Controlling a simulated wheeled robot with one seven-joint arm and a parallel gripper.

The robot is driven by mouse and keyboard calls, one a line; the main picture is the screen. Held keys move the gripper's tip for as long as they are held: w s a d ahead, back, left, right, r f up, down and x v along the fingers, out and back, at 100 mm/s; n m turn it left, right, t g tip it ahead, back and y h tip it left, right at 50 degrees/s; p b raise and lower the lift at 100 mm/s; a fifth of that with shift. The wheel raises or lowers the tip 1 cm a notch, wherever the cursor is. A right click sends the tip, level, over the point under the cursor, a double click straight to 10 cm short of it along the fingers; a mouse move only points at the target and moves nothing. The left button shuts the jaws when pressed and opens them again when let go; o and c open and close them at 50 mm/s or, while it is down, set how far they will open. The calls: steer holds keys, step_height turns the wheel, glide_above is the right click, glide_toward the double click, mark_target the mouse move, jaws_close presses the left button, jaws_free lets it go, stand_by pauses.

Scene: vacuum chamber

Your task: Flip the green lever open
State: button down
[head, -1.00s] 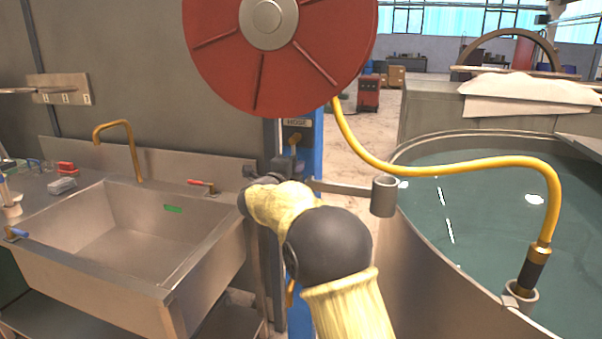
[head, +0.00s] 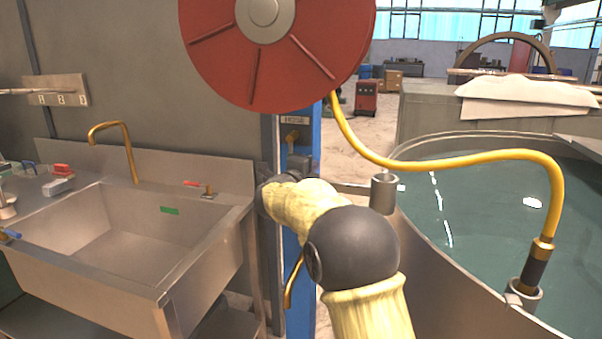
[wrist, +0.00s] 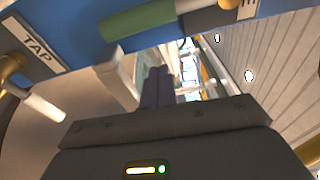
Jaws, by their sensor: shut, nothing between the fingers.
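The green lever (wrist: 138,20) shows in the wrist view as a green bar lying across the blue panel (wrist: 75,38), near the top of the picture. I cannot make it out in the head view, where my arm covers part of the blue post (head: 303,255). My gripper (wrist: 158,72) is shut and empty. In the head view the gripper is mostly hidden behind my arm, in front of the blue post.
A TAP label (wrist: 37,47) and a white-tipped lever (wrist: 42,105) are at the left of the wrist view. A red hose reel (head: 270,60) hangs above. The sink (head: 130,235) stands left, the water tank (head: 470,200) right. A yellow hose (head: 440,163) crosses to the tank.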

steer(key=v, duration=1)
steer(key=shift+a+b, duration=0.25)
steer(key=shift+b, duration=0.15)
steer(key=shift+w+r, duration=0.1)
steer(key=s+d+f+n+g+y, duration=0.25)
steer(key=s+f+n+y, duration=0.3)
steer(key=f+n, duration=0.35)
steer(key=s+d+f+n+g+y, duration=0.1)
steer(key=s+f+n+g+y, duration=0.25)
steer(key=s+f+n, duration=0.4)
steer(key=s+d+f+n+g, duration=0.4)
steer(key=s+f, duration=0.2)
steer(key=s, duration=0.4)
steer(key=s+d+f+n+g, duration=0.35)
steer(key=s+f, duration=0.25)
steer(key=s, duration=0.4)
step_height(320, 180, up, 19)
steer(key=p, duration=1.8)
steer(key=shift+w+a+f+n, duration=0.25)
steer(key=shift+w+a+n, duration=0.05)
steer(key=shift+w, duration=0.1)
